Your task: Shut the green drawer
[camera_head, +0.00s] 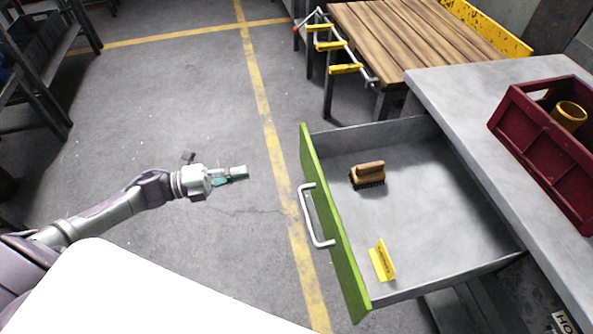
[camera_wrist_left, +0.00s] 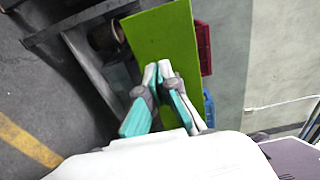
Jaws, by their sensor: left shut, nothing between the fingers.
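The green drawer (camera_head: 333,222) stands pulled out from the grey workbench, its green front facing left with a white bar handle (camera_head: 312,216). In the left wrist view the fingers (camera_wrist_left: 158,68) overlap the lower part of the green front (camera_wrist_left: 172,40); touching cannot be told there. My right gripper is not in view.
A dark red crate (camera_head: 548,150) with a yellow cup (camera_head: 569,115) stands on the grey workbench top (camera_head: 455,88). A wooden-topped table (camera_head: 415,40) stands behind. A dark shelf (camera_head: 40,60) is at the far left. The floor left of the drawer is clear.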

